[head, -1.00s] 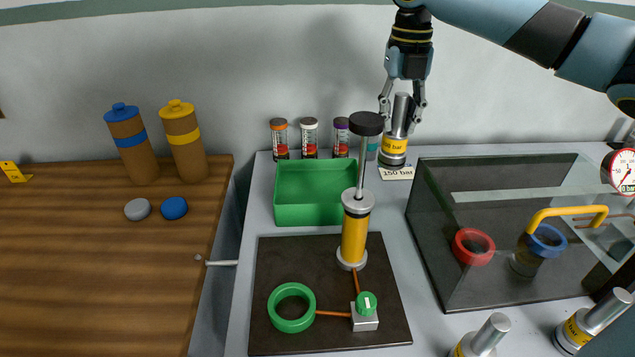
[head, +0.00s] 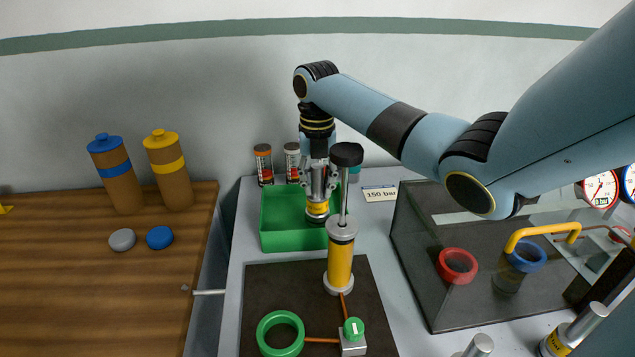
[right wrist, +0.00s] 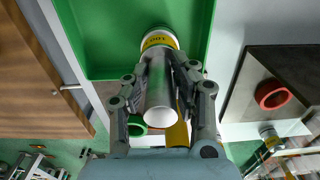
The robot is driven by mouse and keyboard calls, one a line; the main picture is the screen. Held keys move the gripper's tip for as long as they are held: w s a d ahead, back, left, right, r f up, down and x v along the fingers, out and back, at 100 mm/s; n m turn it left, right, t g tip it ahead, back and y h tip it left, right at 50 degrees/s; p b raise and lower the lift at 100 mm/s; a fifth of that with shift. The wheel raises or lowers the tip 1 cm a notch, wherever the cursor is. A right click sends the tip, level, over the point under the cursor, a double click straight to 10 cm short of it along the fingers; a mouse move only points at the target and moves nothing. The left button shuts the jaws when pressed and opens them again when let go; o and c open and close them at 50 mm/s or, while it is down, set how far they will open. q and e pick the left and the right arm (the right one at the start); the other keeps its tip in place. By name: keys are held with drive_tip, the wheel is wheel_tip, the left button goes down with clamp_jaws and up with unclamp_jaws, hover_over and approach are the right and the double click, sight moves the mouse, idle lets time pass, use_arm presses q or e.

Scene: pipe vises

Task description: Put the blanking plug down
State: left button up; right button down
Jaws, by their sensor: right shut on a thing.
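The blanking plug is a silver cylinder with a yellow band (head: 317,208). My right gripper (head: 318,185) is shut on its slim upper stem, and the plug hangs upright over or inside the green tray (head: 282,241). In the right wrist view the plug (right wrist: 159,88) sits between the two fingers (right wrist: 161,95), its banded end toward the green tray (right wrist: 95,40). I cannot tell whether its base touches the tray floor. My left gripper is not in view.
A yellow hand pump (head: 340,262) with a black knob (head: 346,154) stands close in front of the tray. Capped tubes (head: 263,164) stand behind it. A clear-walled box (head: 425,270) is at right. Other silver plugs (head: 572,328) stand at front right.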

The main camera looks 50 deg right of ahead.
drive_tip(key=shift+f, duration=0.3)
drive_tip(key=shift+f, duration=0.15)
drive_tip(key=c, duration=1.1)
unclamp_jaws()
wheel_tip(320, 180, up, 12)
drive_tip(key=shift+r+b, duration=0.15)
drive_tip(key=shift+b, duration=0.55)
